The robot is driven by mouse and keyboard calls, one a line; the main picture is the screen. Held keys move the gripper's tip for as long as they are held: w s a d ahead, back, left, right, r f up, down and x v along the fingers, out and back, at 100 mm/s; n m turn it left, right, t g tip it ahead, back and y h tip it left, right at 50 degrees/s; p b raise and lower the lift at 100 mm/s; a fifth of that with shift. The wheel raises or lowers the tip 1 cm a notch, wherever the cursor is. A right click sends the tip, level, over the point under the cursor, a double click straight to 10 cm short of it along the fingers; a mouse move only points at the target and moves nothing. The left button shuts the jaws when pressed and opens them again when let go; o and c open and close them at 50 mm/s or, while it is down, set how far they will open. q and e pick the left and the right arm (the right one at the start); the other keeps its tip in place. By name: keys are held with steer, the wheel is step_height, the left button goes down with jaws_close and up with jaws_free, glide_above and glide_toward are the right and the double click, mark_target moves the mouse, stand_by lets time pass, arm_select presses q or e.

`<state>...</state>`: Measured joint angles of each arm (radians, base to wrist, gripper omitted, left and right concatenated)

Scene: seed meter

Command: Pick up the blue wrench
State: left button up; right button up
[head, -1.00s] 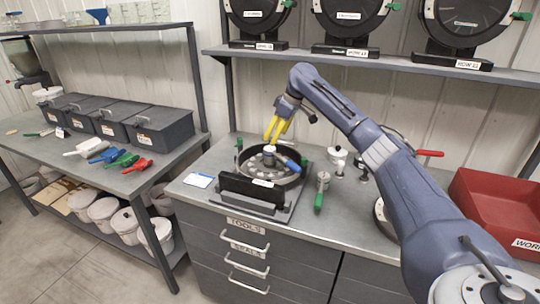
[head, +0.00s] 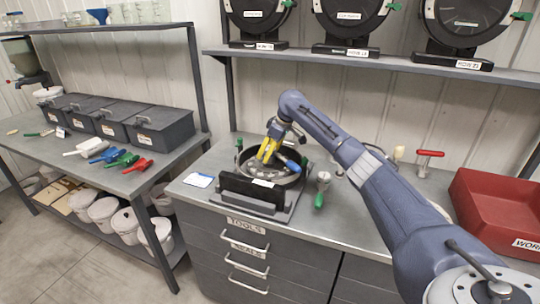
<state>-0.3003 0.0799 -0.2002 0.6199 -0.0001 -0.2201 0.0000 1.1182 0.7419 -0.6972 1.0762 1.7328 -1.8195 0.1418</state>
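The blue wrench (head: 290,163) lies in the round black seed meter (head: 297,179), and its blue end shows at the right side of the pan. My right gripper (head: 267,158) has come down over the middle of the pan, just left of the blue end. Its two yellow fingers point down, with their tips in or just above the pan. They hide the pan's centre, and whether they are apart or closed on something there cannot be told. My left gripper is not in view.
A red bin (head: 490,210) and a red-handled tool (head: 428,155) are farther right. A white card (head: 198,180) lies left. My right arm crosses the bench's right part.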

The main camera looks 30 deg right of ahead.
steer(key=shift+x, duration=0.9)
steer(key=shift+r, duration=0.1)
jaws_close()
